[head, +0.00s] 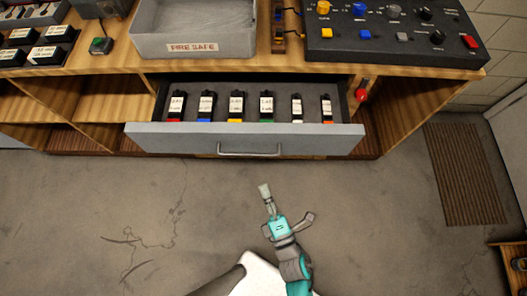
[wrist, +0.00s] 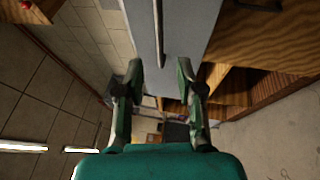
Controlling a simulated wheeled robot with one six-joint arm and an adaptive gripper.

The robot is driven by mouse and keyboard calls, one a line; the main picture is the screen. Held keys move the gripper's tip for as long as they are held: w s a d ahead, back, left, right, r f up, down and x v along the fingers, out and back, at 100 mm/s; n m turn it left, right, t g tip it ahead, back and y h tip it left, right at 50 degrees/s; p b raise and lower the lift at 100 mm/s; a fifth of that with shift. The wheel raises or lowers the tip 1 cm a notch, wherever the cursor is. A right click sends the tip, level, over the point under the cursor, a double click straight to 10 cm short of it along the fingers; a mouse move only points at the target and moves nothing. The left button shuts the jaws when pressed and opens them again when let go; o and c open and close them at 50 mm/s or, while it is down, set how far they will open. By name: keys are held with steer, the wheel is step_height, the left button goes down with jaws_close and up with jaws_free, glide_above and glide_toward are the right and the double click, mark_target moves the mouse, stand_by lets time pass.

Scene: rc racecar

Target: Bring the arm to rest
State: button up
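My gripper (head: 268,204) is in front of the open drawer, over the bare floor, apart from the drawer front. In the wrist view its two fingers (wrist: 160,82) stand apart with nothing between them. The grey drawer (head: 183,137) is pulled out below the workbench, with a bar handle (head: 249,154) on its front. The drawer front (wrist: 184,22) and handle (wrist: 159,38) also show past the fingertips in the wrist view. Several labelled black packs (head: 236,104) with differently coloured ends stand in a row in the drawer.
The wooden workbench (head: 115,68) carries a grey tray (head: 195,44) marked FIRE SAFE, a dark control panel (head: 395,42) and black labelled boxes (head: 47,54) at left. A red knob (head: 361,96) is right of the drawer. A brown mat (head: 465,172) lies at right. The left floor is clear.

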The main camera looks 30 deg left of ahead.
steer(key=shift+d, duration=0.1)
stand_by(0.4)
steer(key=s+d+r+m+t+h, duration=0.2)
steer(key=s+d+m+h, duration=0.15)
steer(key=d+m, duration=0.5)
steer(key=s+d+r+m+t+h, duration=0.2)
steer(key=d+m+h, duration=0.35)
steer(key=d, duration=0.55)
steer(key=s+d+r+m+g+h, duration=0.1)
steer(key=s+d+r+m+h, duration=0.6)
steer(key=m, duration=0.8)
step_height(320, 180, up, 2)
steer(key=s+d, duration=0.2)
steer(key=shift+s+d+m, duration=0.2)
steer(key=shift+d+m, duration=0.2)
